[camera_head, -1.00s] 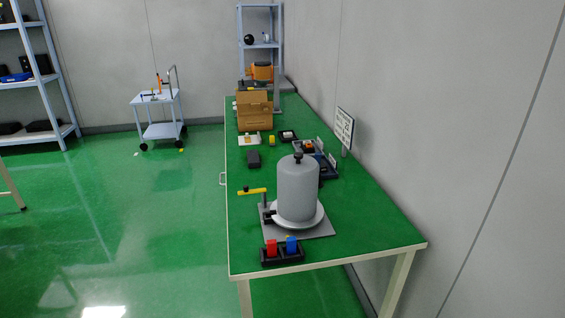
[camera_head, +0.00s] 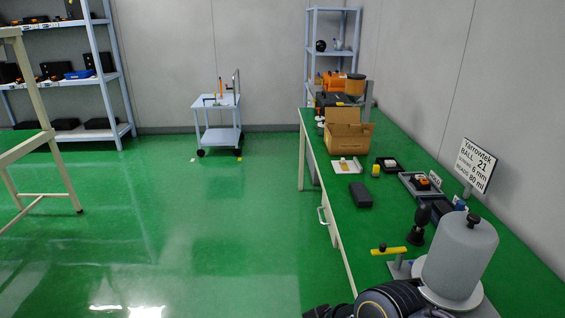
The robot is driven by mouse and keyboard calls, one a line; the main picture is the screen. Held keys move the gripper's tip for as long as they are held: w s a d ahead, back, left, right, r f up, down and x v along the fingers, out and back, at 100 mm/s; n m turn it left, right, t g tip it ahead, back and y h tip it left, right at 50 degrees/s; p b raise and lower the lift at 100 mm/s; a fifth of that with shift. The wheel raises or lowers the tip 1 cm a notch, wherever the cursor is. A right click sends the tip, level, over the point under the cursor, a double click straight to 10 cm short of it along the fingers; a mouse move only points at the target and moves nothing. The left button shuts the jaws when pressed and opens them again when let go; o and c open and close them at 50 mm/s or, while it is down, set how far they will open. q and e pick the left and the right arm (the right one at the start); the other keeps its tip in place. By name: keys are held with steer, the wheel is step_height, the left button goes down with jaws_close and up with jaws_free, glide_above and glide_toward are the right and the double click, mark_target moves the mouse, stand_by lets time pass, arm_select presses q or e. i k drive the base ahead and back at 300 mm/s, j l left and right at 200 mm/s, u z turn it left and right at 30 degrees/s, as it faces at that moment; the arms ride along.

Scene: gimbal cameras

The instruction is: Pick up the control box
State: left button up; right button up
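A small dark grey box (camera_head: 360,194) lies flat on the green-topped table (camera_head: 331,201), near its left edge. It looks like a control box, but I cannot read any marking on it. A dark rounded part of my own arm shows at the bottom edge, in front of the grey cylinder. No gripper fingers can be made out in the head view, and nothing touches the dark box.
A grey cylinder (camera_head: 459,258) stands on a white base at the near right, by a yellow-handled lever (camera_head: 389,250). An open cardboard box (camera_head: 346,138), trays and a sign (camera_head: 475,166) are on the table.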

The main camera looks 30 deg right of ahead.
mark_target(441, 207)
steer(key=i+j+z, duration=0.2)
steer(key=i, duration=0.35)
steer(key=i+j+z, duration=0.15)
steer(key=i, duration=0.4)
steer(key=i+l+z, duration=0.1)
steer(key=i+z, duration=0.2)
steer(key=z, duration=0.15)
steer(key=i+z, duration=0.3)
steer(key=z, duration=0.15)
steer(key=i+j+z, duration=0.1)
steer(key=i+z, duration=0.2)
steer(key=z, duration=0.2)
steer(key=i+j+z, duration=0.25)
steer(key=z, duration=0.2)
steer(key=i+z, duration=0.4)
steer(key=i, duration=0.15)
steer(key=i+j+z, duration=0.25)
steer(key=i+z, duration=0.15)
steer(key=i, duration=0.15)
